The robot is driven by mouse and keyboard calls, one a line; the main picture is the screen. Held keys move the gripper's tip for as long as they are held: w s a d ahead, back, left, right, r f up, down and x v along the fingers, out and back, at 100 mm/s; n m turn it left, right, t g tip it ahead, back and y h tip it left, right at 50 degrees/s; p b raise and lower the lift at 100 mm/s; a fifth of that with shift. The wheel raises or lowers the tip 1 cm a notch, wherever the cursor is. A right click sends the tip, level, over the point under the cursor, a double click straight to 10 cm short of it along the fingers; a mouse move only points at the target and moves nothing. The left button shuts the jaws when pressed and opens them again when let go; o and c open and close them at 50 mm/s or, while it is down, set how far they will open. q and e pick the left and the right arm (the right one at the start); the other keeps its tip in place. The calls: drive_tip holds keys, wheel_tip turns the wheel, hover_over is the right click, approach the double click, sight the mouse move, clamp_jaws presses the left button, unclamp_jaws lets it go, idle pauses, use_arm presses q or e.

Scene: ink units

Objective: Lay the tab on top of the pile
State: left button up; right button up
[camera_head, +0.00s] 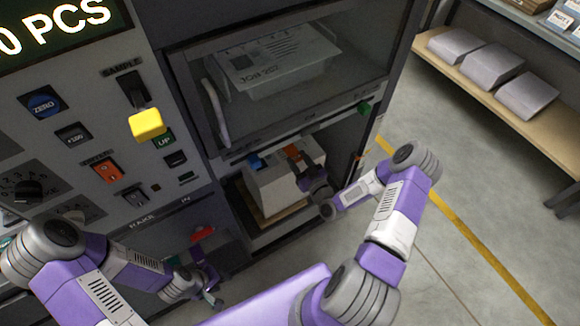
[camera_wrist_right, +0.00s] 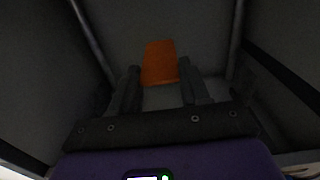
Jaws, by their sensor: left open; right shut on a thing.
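The orange tab (camera_wrist_right: 159,60) is between the fingertips of my right gripper (camera_wrist_right: 160,82) in the right wrist view. In the head view my right gripper (camera_head: 302,166) reaches into the lower bay of the machine, over the white pile (camera_head: 268,192). It is shut on the tab, which shows there as a small orange patch (camera_head: 292,152). Whether the tab touches the pile I cannot tell. My left gripper (camera_head: 209,288) is open and empty, low in front of the machine, well apart from the pile.
A blue piece (camera_head: 256,162) is at the pile's top left. Above the bay is a glazed compartment (camera_head: 285,65) holding a white box. A control panel (camera_head: 85,130) with a yellow knob (camera_head: 147,124) stands left. A shelf (camera_head: 500,95) with grey packs is at right; floor between is clear.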

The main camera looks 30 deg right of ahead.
wheel_tip(320, 180, down, 11)
drive_tip(key=b, duration=0.3)
drive_tip(key=shift+d+r, duration=0.2)
drive_tip(key=shift+d, duration=0.05)
drive_tip(key=shift+b, duration=0.3)
drive_tip(key=shift+f, duration=0.15)
drive_tip(key=o, duration=1)
